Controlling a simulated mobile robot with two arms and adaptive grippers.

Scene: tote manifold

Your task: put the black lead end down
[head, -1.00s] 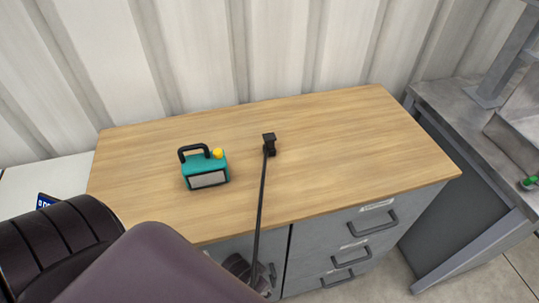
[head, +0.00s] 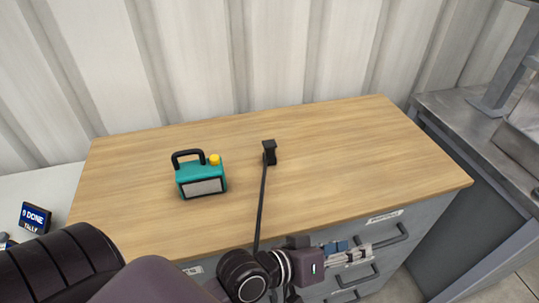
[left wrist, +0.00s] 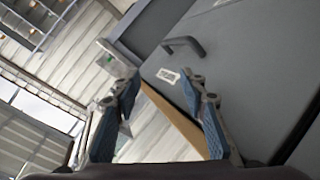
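A black block-shaped piece (head: 269,152) stands on the wooden worktop, right of a teal box. A thin black lead (head: 261,205) runs from it toward the front edge and disappears behind my left arm. I cannot tell where its far end is. My left gripper (head: 366,252) is in front of the grey drawers, below the worktop's front edge and apart from the black block. In the left wrist view, its two blue-padded fingers (left wrist: 162,84) are spread, with nothing held between them. My right gripper is not in view.
The teal box (head: 201,178) has a black handle and a yellow knob. The worktop (head: 350,150) is clear on its right half. Grey drawers (head: 390,232) with handles are below. A small "DONE TALLY" screen (head: 35,217) is at far left, and a metal bench (head: 460,120) is at right.

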